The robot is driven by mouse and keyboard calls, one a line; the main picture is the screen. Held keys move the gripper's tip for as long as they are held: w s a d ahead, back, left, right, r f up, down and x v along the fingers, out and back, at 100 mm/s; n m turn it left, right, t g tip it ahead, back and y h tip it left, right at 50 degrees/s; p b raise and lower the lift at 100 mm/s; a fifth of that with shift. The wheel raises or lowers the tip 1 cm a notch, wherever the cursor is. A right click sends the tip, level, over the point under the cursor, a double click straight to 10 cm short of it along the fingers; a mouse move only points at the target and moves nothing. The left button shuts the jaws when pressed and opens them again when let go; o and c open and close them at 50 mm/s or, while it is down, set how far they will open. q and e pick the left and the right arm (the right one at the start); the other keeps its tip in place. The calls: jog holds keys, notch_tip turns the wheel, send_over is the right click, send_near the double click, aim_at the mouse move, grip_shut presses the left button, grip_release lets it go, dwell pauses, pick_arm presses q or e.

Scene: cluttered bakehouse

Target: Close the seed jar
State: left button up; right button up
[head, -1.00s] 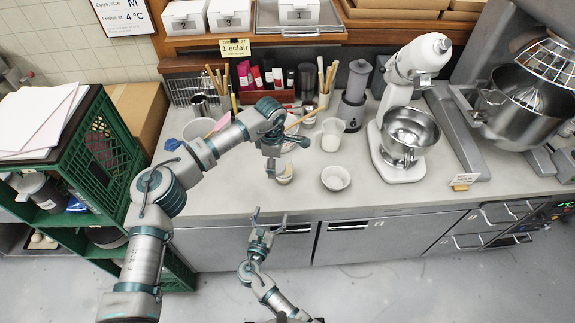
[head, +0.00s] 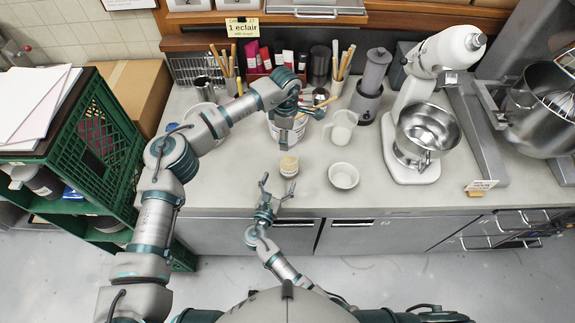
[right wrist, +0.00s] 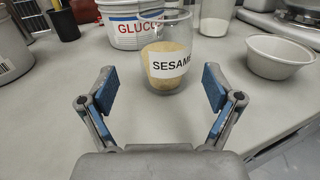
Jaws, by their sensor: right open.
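The seed jar (head: 289,166) is clear glass, upright on the counter, with beige seeds inside. In the right wrist view the jar (right wrist: 167,52) has a white label reading "SESAM". Its top looks uncovered, and I see no lid clearly in either view. My right gripper (head: 278,184) is open at the counter's front edge, facing the jar. In the right wrist view its fingers (right wrist: 160,90) are spread, with the jar just beyond them. My left gripper (head: 284,143) points down just behind and above the jar in the head view. Its fingertips are too small to read.
A white glucose tub (right wrist: 122,27) stands behind the jar. The stand mixer (head: 411,150) is farther right. A green crate (head: 97,140) stands left. The front counter strip is clear.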

aim_at(292, 156)
pick_arm(q)
jog(key=shift+d, duration=0.55)
pick_arm(e)
jog(key=x, duration=1)
jog(key=shift+s+d, duration=0.1)
jog(key=shift+d, duration=0.35)
pick_arm(q)
jog(key=shift+a, duration=0.25)
pick_arm(e)
jog(key=shift+w+a, duration=0.1)
jog(key=shift+w, duration=0.25)
pick_arm(q)
jog(key=shift+a+r, duration=0.1)
jog(key=shift+a, duration=0.1)
pick_arm(e)
jog(key=shift+a, duration=0.15)
pick_arm(q)
jog(key=shift+d, duration=0.35)
pick_arm(e)
jog(key=shift+d, duration=0.3)
jog(key=c, duration=1.6)
jog(key=shift+a, duration=0.25)
pick_arm(q)
jog(key=f, duration=0.5)
jog(key=shift+a, duration=0.2)
pick_arm(e)
jog(key=shift+d, duration=0.1)
